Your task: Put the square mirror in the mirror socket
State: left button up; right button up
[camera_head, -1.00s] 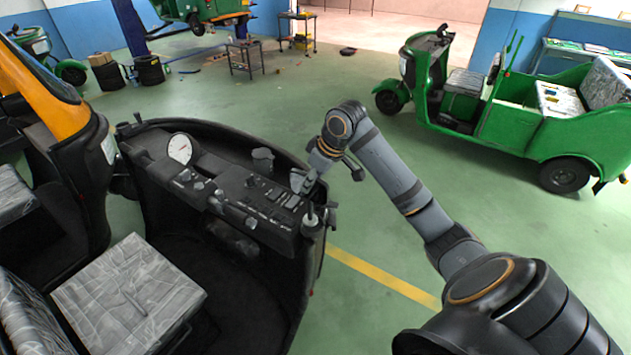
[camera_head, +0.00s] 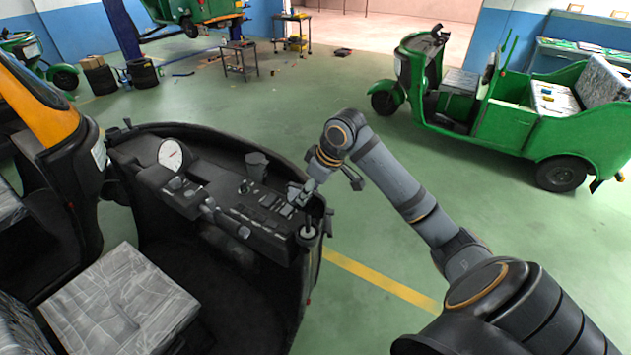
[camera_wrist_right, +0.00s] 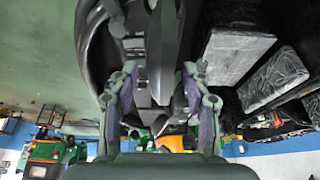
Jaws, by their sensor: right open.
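The black rickshaw front with its dashboard (camera_head: 250,215) fills the left and middle of the head view. My right gripper (camera_head: 303,192) is over the dashboard's right end, beside a round knob (camera_head: 308,231). In the right wrist view my right gripper (camera_wrist_right: 160,85) has its two fingers spread apart. A dark, pointed shape (camera_wrist_right: 163,50) lies between or beyond them; I cannot tell what it is or whether they touch it. I cannot make out the square mirror or identify the mirror socket. My left gripper is not in view.
A round white gauge (camera_head: 172,154) and a small dark cup-shaped part (camera_head: 257,163) stand on the dashboard. A grey seat (camera_head: 120,300) is at lower left. Green floor lies open right of the rickshaw, up to a green rickshaw (camera_head: 510,120).

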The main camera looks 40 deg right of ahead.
jog(key=b+v, duration=0.2)
jog(key=v, duration=0.7)
jog(key=shift+s+b, duration=0.1)
jog(key=shift+b, duration=0.25)
jog(key=shift+s+r, duration=0.2)
jog(key=shift+r, duration=0.3)
jog(key=shift+f, duration=0.1)
